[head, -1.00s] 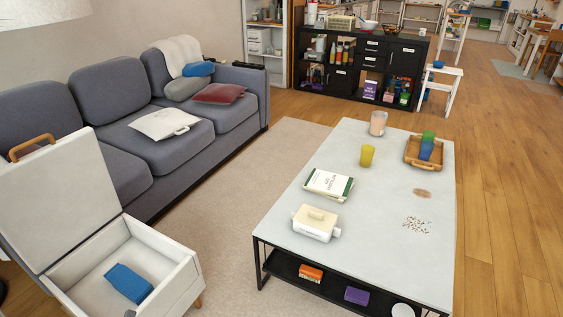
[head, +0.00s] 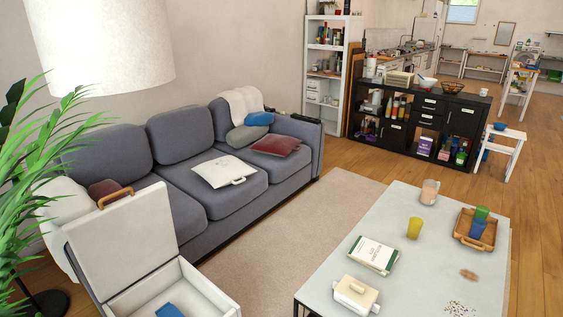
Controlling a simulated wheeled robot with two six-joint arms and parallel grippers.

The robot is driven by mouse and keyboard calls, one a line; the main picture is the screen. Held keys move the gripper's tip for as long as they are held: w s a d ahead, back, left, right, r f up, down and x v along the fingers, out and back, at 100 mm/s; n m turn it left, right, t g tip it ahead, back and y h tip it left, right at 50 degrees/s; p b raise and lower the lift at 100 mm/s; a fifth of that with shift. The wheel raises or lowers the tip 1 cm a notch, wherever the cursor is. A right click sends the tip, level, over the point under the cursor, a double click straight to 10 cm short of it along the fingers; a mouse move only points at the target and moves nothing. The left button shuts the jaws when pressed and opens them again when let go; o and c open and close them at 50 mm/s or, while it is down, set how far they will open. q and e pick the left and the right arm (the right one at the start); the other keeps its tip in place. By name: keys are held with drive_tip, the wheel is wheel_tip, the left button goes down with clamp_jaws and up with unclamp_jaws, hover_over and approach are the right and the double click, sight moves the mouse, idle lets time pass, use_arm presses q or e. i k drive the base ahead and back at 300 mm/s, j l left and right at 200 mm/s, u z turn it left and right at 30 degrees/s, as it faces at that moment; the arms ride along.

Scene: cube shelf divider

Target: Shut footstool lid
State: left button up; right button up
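The white footstool (head: 200,283) stands at the bottom left, in front of the sofa's near end. Its lid (head: 125,236) is open and stands tilted up on the left side of the box, with a tan handle (head: 115,196) along its top edge. A blue item (head: 169,310) lies inside the box, cut off by the bottom of the picture. Neither of my grippers shows in the head view.
A grey sofa (head: 190,205) runs along the wall behind the footstool. A low table (head: 405,240) with several items stands at the right. Beige rug (head: 270,245) lies clear between them. A leafy plant (head: 45,190) and a lamp (head: 100,45) are at the left.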

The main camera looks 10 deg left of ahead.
sight(115, 245)
drive_tip(key=u, duration=1.35)
drive_tip(key=i+l+z, duration=0.15)
drive_tip(key=i+l, duration=0.15)
drive_tip(key=i+l+z, duration=0.1)
drive_tip(key=i+l, duration=0.2)
drive_tip(key=i, duration=0.25)
